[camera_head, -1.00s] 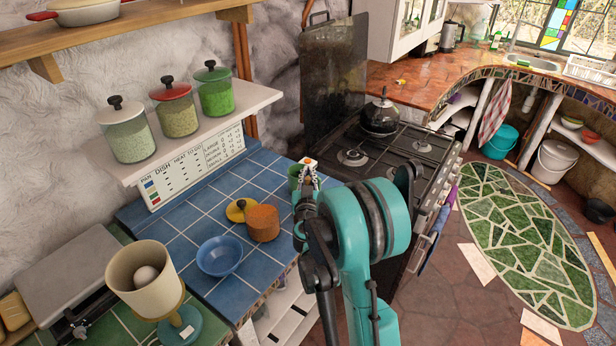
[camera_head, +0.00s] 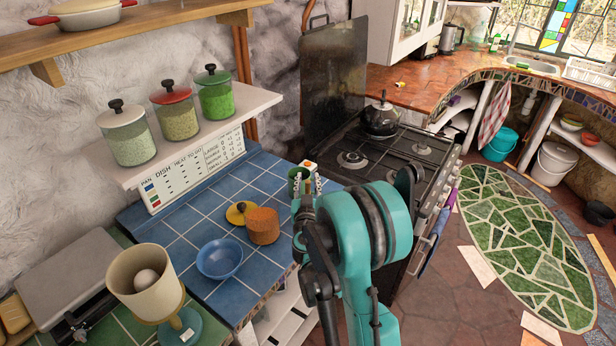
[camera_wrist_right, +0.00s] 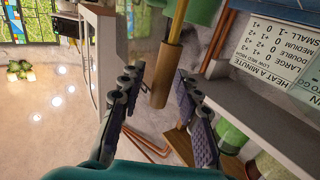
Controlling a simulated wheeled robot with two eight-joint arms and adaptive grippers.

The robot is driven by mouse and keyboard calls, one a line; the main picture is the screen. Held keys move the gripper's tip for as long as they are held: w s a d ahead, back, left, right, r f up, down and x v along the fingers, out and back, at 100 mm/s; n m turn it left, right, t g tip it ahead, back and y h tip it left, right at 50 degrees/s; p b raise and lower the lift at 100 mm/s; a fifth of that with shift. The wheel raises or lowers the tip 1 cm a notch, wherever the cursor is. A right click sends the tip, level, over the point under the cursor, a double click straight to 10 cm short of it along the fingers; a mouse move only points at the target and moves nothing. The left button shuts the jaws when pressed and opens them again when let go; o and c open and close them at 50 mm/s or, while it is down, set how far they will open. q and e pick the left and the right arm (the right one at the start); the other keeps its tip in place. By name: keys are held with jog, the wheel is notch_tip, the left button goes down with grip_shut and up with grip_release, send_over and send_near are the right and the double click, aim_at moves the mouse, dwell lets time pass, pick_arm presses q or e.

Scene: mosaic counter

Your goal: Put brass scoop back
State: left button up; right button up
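The brass scoop shows in the right wrist view as a brown wooden handle (camera_wrist_right: 163,78) on a yellow shaft that runs up to a green cup (camera_wrist_right: 203,8). The scoop's head is hidden. In the head view the green cup (camera_head: 296,174) stands at the back right of the blue-tiled counter, partly behind my fingers. My right gripper (camera_head: 308,183) is over the cup. In the right wrist view its fingers (camera_wrist_right: 158,88) are spread on either side of the handle, with gaps visible. My left gripper is out of view.
An orange-brown pot (camera_head: 263,226), a yellow lid (camera_head: 239,212) and a blue bowl (camera_head: 219,258) stand left of my arm. The shelf (camera_head: 262,101) with several glass jars is behind. The stove (camera_head: 385,160) is to the right. Bare blue tiles lie left of the cup.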

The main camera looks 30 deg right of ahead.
jog(key=s+a+f+n+g+y, duration=0.1)
jog(key=s+a+n+g+y, duration=0.2)
jog(key=s+a, duration=0.8)
jog(key=s+a+f+n+g+y+b, duration=0.1)
jog(key=s+a+g+y, duration=0.4)
jog(key=s+a, duration=0.6)
jog(key=s+f+n+y, duration=0.1)
jog(key=s+n, duration=0.1)
jog(key=s, duration=0.2)
jog(key=shift+s+a+f+n+y+b, duration=0.15)
jog(key=shift+a+f+n+y+b, duration=0.15)
jog(key=shift+a+y, duration=0.1)
